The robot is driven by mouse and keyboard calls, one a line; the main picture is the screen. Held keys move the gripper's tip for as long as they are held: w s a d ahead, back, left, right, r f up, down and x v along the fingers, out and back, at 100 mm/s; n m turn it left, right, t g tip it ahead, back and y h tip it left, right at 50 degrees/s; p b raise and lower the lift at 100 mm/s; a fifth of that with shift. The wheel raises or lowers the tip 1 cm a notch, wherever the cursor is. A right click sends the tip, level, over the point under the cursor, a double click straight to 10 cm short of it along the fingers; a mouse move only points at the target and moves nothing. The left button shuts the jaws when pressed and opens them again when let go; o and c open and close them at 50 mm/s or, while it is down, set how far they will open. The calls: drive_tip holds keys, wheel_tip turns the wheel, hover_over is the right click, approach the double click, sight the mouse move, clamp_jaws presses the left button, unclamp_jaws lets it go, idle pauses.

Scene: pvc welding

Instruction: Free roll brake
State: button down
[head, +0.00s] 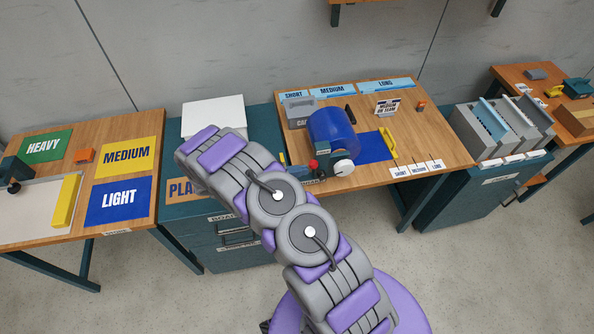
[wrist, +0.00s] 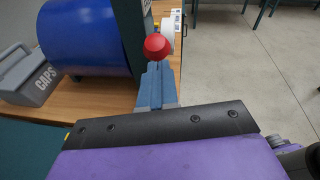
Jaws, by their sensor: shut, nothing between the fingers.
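A blue roll (head: 335,133) sits on the middle wooden table, and it also shows in the wrist view (wrist: 85,38). A red round knob (head: 313,164) is at the roll's near side, next to a white round dial (head: 344,169). In the wrist view, my gripper (wrist: 157,68) is shut and empty. Its fingertips point at the red knob (wrist: 156,46), which appears just beyond them. I cannot tell whether they touch. The white dial (wrist: 167,38) is partly hidden behind the knob.
A grey CAPS box (wrist: 25,75) stands beside the roll. A blue mat (head: 375,147) and a yellow handle (head: 388,145) lie right of it. A white box (head: 213,115) stands on the left cabinet. Open floor (wrist: 250,60) shows past the table edge.

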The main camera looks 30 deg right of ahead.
sight(312, 165)
drive_tip(key=d+r+y+p, duration=0.2)
drive_tip(key=y, duration=0.1)
drive_tip(key=shift+s+d+r+t, duration=0.35)
drive_tip(key=shift+s+d+t, duration=0.05)
drive_tip(key=shift+s+d+y+p, duration=0.1)
drive_tip(key=shift+d+y+p, duration=0.25)
drive_tip(key=shift+y, duration=0.35)
drive_tip(key=shift+a, duration=0.2)
